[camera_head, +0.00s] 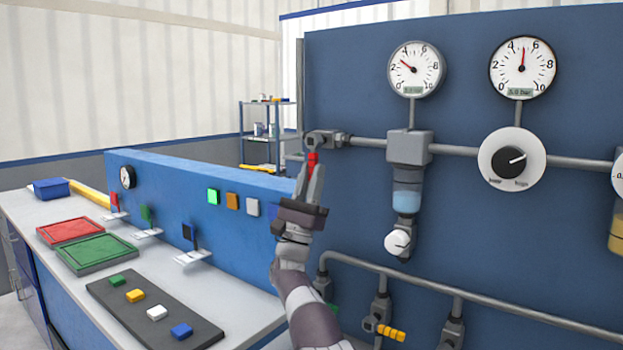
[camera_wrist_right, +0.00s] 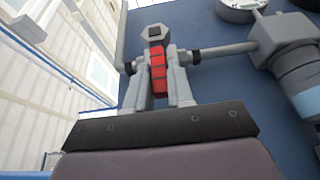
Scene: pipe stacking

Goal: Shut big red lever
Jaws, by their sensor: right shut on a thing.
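The big red lever (camera_head: 312,159) is on the grey valve (camera_head: 325,140) at the left end of the upper pipe on the blue panel. In the head view it hangs down from the valve, partly hidden by my right gripper (camera_head: 313,172). That gripper reaches up from below and is shut on the lever. In the right wrist view the red lever (camera_wrist_right: 157,68) shows between the two grey fingers of the right gripper (camera_wrist_right: 159,88), with the valve's end (camera_wrist_right: 154,33) above it. My left gripper is not in view.
Right of the lever, the pipe carries a blue-bowled filter (camera_head: 407,195) and a pressure knob (camera_head: 512,160), with two gauges (camera_head: 416,69) above. A lower pipe (camera_head: 450,292) has a yellow-handled valve (camera_head: 390,333). At left, a workbench (camera_head: 110,270) holds red (camera_head: 70,231) and green (camera_head: 97,252) trays.

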